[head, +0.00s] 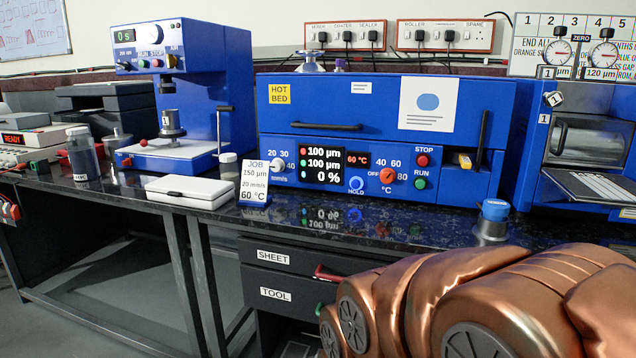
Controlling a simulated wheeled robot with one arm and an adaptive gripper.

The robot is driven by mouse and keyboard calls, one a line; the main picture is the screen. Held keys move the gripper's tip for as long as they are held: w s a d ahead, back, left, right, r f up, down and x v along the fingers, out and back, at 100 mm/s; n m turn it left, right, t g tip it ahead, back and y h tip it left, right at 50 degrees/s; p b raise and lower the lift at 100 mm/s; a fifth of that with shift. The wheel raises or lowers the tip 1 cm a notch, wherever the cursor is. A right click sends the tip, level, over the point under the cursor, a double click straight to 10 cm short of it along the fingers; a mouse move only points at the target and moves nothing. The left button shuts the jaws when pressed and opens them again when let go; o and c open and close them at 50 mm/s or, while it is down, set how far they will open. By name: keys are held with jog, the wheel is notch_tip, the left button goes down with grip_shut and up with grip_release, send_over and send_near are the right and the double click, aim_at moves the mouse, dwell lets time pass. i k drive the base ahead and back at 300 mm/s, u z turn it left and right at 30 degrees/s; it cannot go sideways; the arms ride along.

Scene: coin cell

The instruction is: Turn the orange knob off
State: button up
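The orange knob (387,176) is on the front panel of the blue hot bed machine (300,112), to the right of its display. Marks around the knob read OFF at its left, 40 and 60 above, and 80 at its right, with °C below. Which mark the knob points to is too small to tell. The display (326,163) reads 100 µm, 100 µm and 0 %, and a small red readout (357,160) shows 60 °C. My copper-coloured arm fills the lower right, well below and in front of the panel. My gripper is not visible.
A blue-capped jar (494,219) stands at the counter's front edge, right of the knob. A job card (253,183) and white case (190,191) are on the left. Red STOP (422,161) and green RUN (420,184) buttons sit right of the knob. Counter before the knob is clear.

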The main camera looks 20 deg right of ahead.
aim_at(387, 176)
jog(key=u, duration=1.8)
jog(key=i, duration=2.1)
jog(key=z, duration=3.15)
